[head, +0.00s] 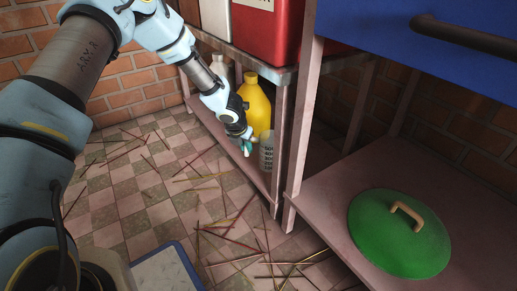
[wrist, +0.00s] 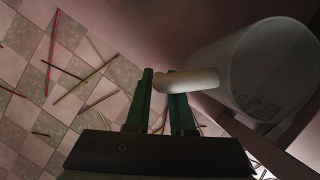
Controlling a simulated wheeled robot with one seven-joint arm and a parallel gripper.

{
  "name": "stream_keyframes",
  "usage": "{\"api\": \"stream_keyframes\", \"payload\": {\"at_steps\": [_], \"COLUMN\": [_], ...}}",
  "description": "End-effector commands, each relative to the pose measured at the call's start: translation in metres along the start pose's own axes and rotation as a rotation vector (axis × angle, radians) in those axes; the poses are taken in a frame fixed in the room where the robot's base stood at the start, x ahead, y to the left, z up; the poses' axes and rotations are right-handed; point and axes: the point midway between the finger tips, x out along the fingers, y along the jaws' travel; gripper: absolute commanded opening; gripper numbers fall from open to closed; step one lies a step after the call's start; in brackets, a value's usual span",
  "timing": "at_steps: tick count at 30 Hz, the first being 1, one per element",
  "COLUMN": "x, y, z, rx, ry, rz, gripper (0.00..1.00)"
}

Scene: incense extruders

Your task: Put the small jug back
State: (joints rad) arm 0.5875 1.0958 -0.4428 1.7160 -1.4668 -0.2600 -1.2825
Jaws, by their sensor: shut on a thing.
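The small jug (head: 267,152) is a pale, greyish measuring jug with dark markings, by the lower shelf in the head view. In the wrist view the jug (wrist: 272,72) fills the upper right, with its white handle (wrist: 190,80) pointing at my fingers. My gripper (head: 247,148) is shut on the handle; its green fingers also show in the wrist view (wrist: 163,90). The jug is beside the yellow bottle (head: 256,104). I cannot tell whether its base touches the lower shelf (head: 237,158).
A pale bottle (head: 221,68) stands behind the yellow one. A shelf post (head: 279,148) rises close right of the jug. A green lid (head: 385,235) lies on the right-hand surface. Sticks (head: 233,228) are strewn over the checked floor.

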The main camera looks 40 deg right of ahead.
Motion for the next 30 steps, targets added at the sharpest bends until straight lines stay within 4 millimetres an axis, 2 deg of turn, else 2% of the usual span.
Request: {"api": "stream_keyframes", "payload": {"at_steps": [2, 6, 13, 20, 30], "x": [0.006, 0.014, 0.019, 0.05, 0.05], "y": [-0.011, -0.021, -0.029, -0.029, -0.028], "z": [0.015, 0.03, 0.041, 0.028, 0.028], "rx": [-0.002, -0.002, -0.001, 0.001, -0.001], "ry": [-0.003, -0.002, 0.0, 0.001, 0.001], "rz": [-0.002, -0.001, -0.002, 0.0, 0.0], "gripper": [0.0, 0.0, 0.0, 0.0, 0.0]}}
